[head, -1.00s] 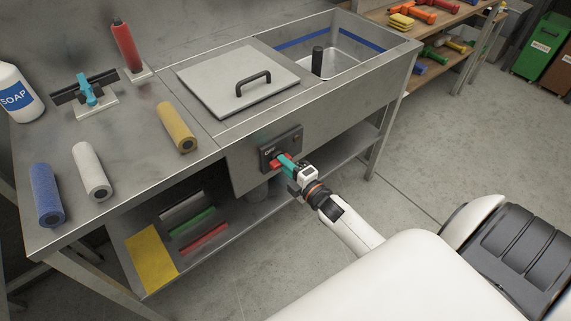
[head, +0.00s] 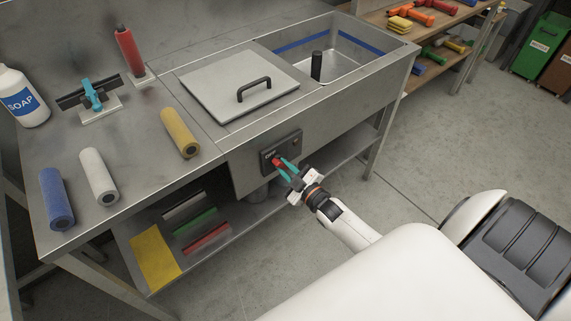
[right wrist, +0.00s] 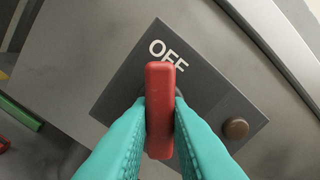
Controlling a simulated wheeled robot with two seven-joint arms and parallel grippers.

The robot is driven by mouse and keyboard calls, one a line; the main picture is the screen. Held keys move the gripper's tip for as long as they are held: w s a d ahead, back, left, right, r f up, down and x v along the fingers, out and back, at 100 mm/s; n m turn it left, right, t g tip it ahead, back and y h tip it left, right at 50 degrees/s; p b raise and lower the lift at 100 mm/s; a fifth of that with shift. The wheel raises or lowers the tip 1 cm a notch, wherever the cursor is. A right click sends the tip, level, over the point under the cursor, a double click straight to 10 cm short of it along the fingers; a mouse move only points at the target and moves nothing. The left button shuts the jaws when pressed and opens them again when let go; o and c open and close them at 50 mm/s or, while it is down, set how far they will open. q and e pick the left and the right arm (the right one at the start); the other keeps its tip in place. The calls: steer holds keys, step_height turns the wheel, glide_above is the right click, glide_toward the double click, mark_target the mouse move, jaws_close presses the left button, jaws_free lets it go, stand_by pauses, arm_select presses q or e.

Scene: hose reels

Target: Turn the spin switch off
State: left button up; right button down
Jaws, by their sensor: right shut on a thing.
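The spin switch is a red bar handle (head: 276,161) on a dark plate (head: 295,141) on the front of the steel bench. In the right wrist view the red handle (right wrist: 159,110) stands nearly upright in the picture, its upper end over the lower part of the white OFF lettering (right wrist: 166,52). My right gripper (head: 284,166) has its teal fingers on both sides of the handle, shut on it. The fingers also show in the right wrist view (right wrist: 159,135). My left gripper is not in view.
A brown round button (right wrist: 236,129) sits on the same plate. Above are a lid with a black handle (head: 254,90) and an open basin (head: 345,62).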

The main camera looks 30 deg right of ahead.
steer(key=m, duration=0.3)
steer(key=shift+m+p, duration=0.3)
steer(key=shift+p, duration=0.05)
steer(key=shift+m, duration=2)
steer(key=shift+f, duration=0.1)
steer(key=c, duration=1.4)
jaws_free()
steer(key=shift+o, duration=0.2)
steer(key=s+d, duration=0.1)
steer(key=s, duration=1.1)
